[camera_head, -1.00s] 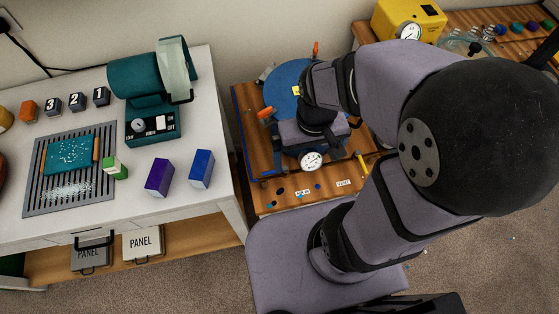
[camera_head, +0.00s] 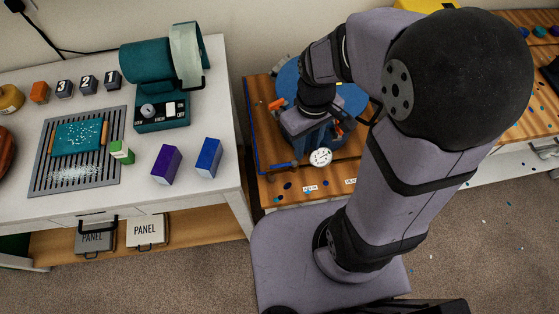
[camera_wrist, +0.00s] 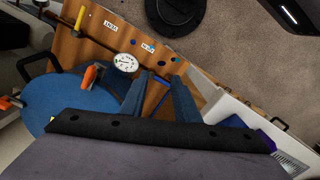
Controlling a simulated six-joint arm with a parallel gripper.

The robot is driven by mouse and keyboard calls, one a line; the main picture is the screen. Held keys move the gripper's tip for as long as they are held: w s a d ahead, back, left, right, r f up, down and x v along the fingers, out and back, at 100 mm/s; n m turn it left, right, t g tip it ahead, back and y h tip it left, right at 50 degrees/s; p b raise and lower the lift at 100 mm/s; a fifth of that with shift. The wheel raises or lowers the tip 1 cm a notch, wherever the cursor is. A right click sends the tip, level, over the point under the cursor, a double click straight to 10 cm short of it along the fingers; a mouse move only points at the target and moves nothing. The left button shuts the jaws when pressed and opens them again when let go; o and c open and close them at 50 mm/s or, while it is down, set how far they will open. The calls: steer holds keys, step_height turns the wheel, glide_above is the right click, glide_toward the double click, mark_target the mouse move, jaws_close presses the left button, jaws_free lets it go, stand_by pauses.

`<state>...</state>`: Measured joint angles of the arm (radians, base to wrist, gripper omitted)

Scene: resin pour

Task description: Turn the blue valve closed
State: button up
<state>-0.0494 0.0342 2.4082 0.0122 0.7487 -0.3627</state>
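The blue valve handle (camera_head: 283,165) lies left of the white gauge, at the front of the wooden stand. In the wrist view a short blue bar (camera_wrist: 160,79) shows between the fingertips, beside the gauge; it appears to be the same handle. My gripper (camera_wrist: 160,77) is open, its two fingers apart on either side of this bar. I cannot tell whether they touch it.
The gauge (camera_wrist: 125,62) sits close to the left finger. Orange clamps (camera_wrist: 91,75) stand on the tank rim. A yellow handle (camera_wrist: 80,18) lies farther along the pipe. The white table (camera_head: 215,130) with a teal machine (camera_head: 148,62) stands at left. Carpet is open at lower right.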

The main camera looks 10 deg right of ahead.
mark_target(279, 165)
steer(key=shift+w+a+f+n+g+b, duration=0.8)
steer(key=shift+w+a+f+n+b, duration=2.1)
steer(key=shift+f+n, duration=3.4)
steer(key=shift+n, duration=0.4)
steer(key=shift+w+a+f+p, duration=0.15)
steer(key=shift+f+p, duration=0.5)
steer(key=shift+f, duration=0.95)
steer(key=shift+w+d+f+p, duration=0.15)
steer(key=shift+f+p, duration=0.5)
steer(key=shift+f, duration=0.9)
steer(key=shift+a, duration=0.1)
jaws_close()
